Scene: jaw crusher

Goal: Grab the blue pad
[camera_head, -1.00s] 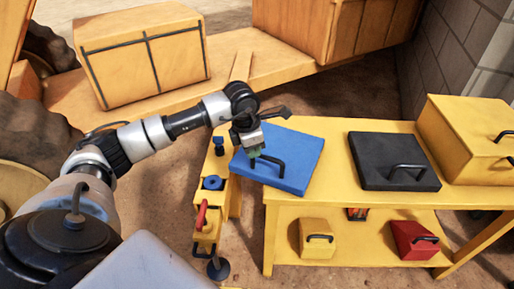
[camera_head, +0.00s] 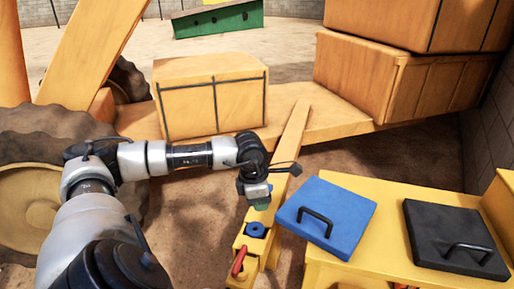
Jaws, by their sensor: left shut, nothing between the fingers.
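The blue pad (camera_head: 345,208) is a flat blue slab with a black bar handle on top. It lies at the left end of the yellow table (camera_head: 372,262). My left gripper (camera_head: 262,205) points down just left of the pad, apart from the handle. It is shut and empty. My right gripper is not in view.
A black pad (camera_head: 432,228) with a handle lies right of the blue one. A narrow yellow stand with a blue ring (camera_head: 256,230) and a red handle (camera_head: 239,261) is below my gripper. Large orange boxes (camera_head: 213,110) and a beam are behind.

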